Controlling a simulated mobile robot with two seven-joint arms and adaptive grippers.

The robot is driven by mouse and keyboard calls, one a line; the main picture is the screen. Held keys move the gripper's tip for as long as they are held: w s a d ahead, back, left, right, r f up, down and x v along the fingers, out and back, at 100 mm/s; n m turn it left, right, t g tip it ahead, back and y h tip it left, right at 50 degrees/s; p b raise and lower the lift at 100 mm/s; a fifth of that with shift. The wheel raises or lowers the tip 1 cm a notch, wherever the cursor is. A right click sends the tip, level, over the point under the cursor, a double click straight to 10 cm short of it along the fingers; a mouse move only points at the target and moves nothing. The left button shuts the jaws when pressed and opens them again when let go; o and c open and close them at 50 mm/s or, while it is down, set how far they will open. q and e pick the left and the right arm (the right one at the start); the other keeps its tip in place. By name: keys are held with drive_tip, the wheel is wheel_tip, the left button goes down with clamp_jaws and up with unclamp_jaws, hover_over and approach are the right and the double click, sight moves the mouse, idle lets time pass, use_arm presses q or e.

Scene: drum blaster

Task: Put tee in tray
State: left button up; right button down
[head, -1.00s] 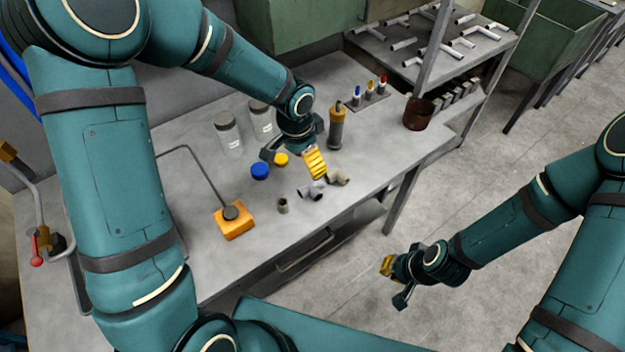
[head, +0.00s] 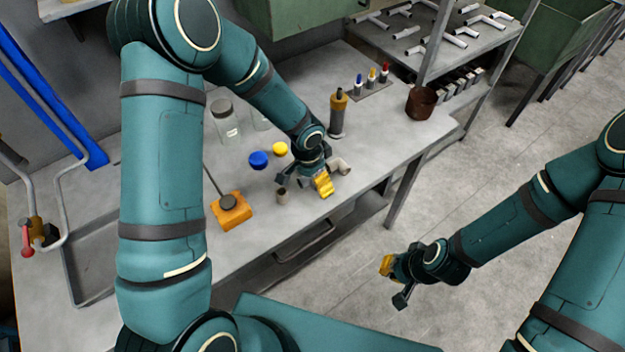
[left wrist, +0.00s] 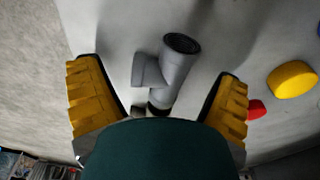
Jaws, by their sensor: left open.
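The grey pipe tee (left wrist: 174,72) lies on the bench between the two yellow fingers of my left gripper (left wrist: 157,72) in the left wrist view. Neither finger touches it. In the head view my left gripper (head: 303,188) is low over the bench, open, and mostly hides the tee. A shallow grey metal tray (head: 69,270) is at the left of the bench, partly hidden behind my left arm. My right gripper (head: 393,283) hangs over the floor, its fingers apart and empty.
A beige elbow fitting (head: 342,166) and a small grey-brown fitting (head: 282,196) flank my left gripper. The bench's front edge is close.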

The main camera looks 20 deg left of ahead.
use_arm(q)
drive_tip(key=shift+f, duration=0.15)
drive_tip(key=c, duration=1.4)
